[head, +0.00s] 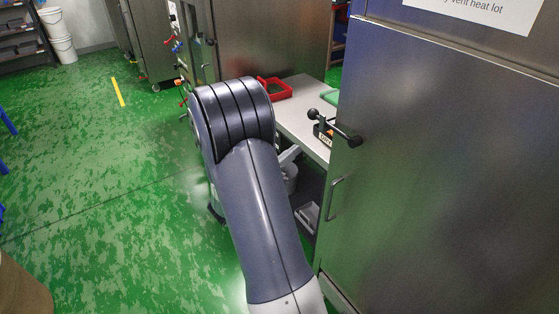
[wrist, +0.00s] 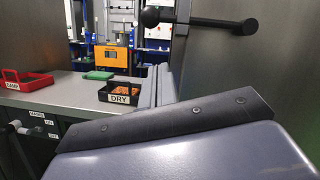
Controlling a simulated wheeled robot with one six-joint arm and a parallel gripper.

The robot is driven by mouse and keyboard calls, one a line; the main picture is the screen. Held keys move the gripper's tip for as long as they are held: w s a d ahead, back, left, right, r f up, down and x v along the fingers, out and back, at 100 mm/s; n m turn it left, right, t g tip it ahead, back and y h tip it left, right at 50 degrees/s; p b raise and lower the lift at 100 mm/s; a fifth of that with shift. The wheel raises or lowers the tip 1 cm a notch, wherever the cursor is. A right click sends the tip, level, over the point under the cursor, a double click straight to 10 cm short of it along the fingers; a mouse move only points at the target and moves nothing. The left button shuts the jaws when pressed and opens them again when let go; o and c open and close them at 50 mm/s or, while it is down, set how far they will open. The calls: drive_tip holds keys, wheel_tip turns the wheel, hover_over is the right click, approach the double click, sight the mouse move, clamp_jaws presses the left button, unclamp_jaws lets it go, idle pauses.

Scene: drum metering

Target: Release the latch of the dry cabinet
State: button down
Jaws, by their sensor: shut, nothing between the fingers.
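The dry cabinet is the tall steel cabinet (head: 440,160) on the right in the head view. Its latch (head: 330,125) is a black bar with a round knob at one end, standing off the near front edge. In the wrist view the latch (wrist: 205,21) crosses the top, right of centre, with a knob at each end. My gripper (head: 289,156) is mostly hidden behind my arm in the head view; only a light grey part shows, below and left of the latch and apart from it. It is shut and empty.
A vertical handle (head: 333,198) sits lower on the cabinet. Beside it a bench (head: 305,122) carries a red tray (head: 275,88) and a black tray (wrist: 120,96) labelled DRY. Another steel cabinet (head: 270,40) stands behind. The green floor (head: 100,180) at left is free.

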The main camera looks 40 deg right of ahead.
sight(330, 126)
drive_tip(key=w+d+r+p, duration=0.1)
drive_tip(key=d+r, duration=0.3)
drive_tip(key=d, duration=0.1)
drive_tip(key=shift+d+r, duration=0.2)
drive_tip(key=shift+d+r, duration=0.1)
